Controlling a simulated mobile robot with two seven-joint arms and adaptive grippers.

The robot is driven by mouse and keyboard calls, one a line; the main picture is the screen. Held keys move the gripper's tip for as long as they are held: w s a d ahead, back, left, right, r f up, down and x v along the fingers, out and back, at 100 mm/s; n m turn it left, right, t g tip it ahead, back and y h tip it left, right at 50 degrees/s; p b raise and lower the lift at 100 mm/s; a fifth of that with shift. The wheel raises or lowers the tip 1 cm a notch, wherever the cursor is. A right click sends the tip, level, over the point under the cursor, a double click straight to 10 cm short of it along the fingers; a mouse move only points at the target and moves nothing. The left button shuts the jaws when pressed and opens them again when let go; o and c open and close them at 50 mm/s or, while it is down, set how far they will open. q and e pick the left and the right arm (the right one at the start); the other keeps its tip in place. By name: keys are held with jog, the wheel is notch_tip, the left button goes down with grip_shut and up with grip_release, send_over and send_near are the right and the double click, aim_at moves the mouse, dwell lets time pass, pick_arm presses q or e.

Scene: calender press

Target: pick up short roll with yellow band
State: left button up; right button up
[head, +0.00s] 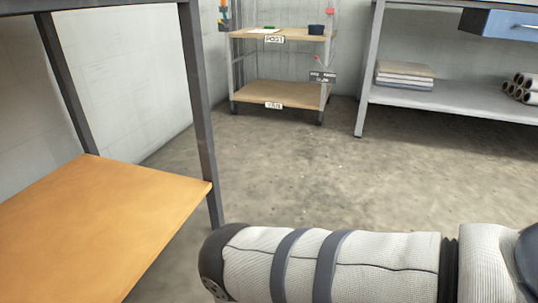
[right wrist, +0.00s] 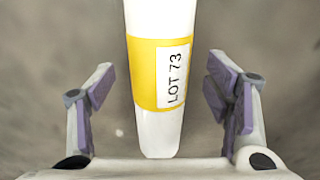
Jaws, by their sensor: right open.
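The short roll with the yellow band (right wrist: 143,75) shows in the right wrist view. It is white, with a wide yellow band and a white label reading "LOT 73". Its near end lies between the fingers of my right gripper (right wrist: 167,92). The gripper is open, with a gap on both sides of the roll, and neither finger touches it. The roll's far end runs out of the top of the view. The head view shows neither the roll nor a gripper.
In the head view, an orange-brown shelf (head: 95,235) with dark posts stands at the left. A small two-level rack (head: 275,95) stands at the back. A grey bench (head: 455,105) at the right holds flat stacked sheets (head: 405,74) and several rolls (head: 523,88). The floor between is clear.

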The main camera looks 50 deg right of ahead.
notch_tip(320, 180, down, 3)
jog(key=shift+r+b, duration=0.1)
jog(key=shift+b, duration=0.4)
jog(key=shift+r, duration=0.15)
jog(key=shift+c, duration=0.6)
jog(key=c, duration=1.5)
jog(key=shift+o, duration=0.2)
jog(key=shift+r+p, duration=1.05)
jog(key=shift+r, duration=0.6)
pick_arm(q)
notch_tip(320, 180, up, 5)
jog(key=w+t+p, duration=0.1)
jog(key=w+p, duration=0.2)
jog(key=p, duration=0.4)
jog(key=shift+r+t, duration=0.15)
jog(key=shift+t, duration=0.15)
pick_arm(e)
jog(key=s+a+r, duration=0.4)
jog(key=s+r, duration=0.5)
jog(key=s, duration=0.4)
jog(key=shift+s+r, duration=0.25)
jog(key=shift+r, duration=0.1)
